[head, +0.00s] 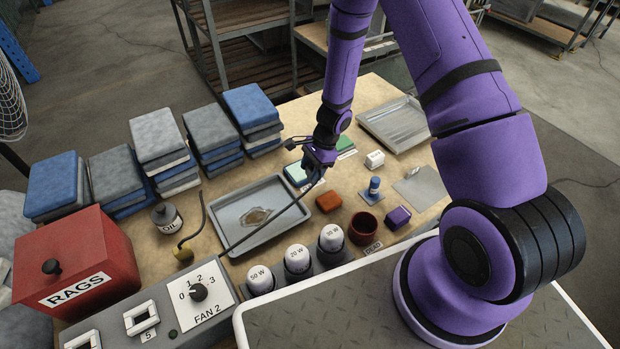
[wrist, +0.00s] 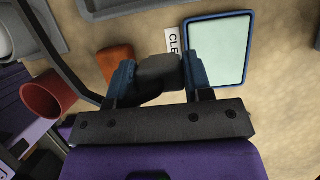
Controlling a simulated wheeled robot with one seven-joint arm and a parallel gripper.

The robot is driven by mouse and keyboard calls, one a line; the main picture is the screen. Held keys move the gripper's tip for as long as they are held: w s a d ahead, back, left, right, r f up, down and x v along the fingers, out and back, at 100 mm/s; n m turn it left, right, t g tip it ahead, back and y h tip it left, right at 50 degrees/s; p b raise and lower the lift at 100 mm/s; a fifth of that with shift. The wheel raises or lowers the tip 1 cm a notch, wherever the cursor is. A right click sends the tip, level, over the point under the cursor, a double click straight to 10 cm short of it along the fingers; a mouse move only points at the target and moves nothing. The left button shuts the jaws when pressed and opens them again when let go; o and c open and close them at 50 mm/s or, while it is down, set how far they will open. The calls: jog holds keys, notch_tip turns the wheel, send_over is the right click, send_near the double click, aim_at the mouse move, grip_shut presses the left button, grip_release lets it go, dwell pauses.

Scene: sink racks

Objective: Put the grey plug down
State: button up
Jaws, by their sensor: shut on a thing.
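My gripper (head: 315,172) is above the bench in the head view, beside a blue-rimmed tray. In the wrist view its two blue fingers (wrist: 160,80) are shut on the dark grey plug (wrist: 158,68). A dark cable (head: 262,226) runs from the gripper down to the left across the metal tray (head: 224,233). The same cable curves away to the upper left in the wrist view (wrist: 62,68). The plug appears clear of the bench, but its height is hard to tell. In the head view the fingers mostly hide it.
The blue-rimmed pale green tray (wrist: 221,50) lies close by, with a partly hidden label. An orange-brown block (head: 328,201), a red cup (head: 363,228), a blue bottle-like item (head: 374,187) and a purple block (head: 398,217) stand near. Folded cloth stacks line the back left.

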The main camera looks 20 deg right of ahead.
jog(key=shift+f, duration=2.3)
jog(key=shift+f, duration=0.1)
jog(key=o, duration=1)
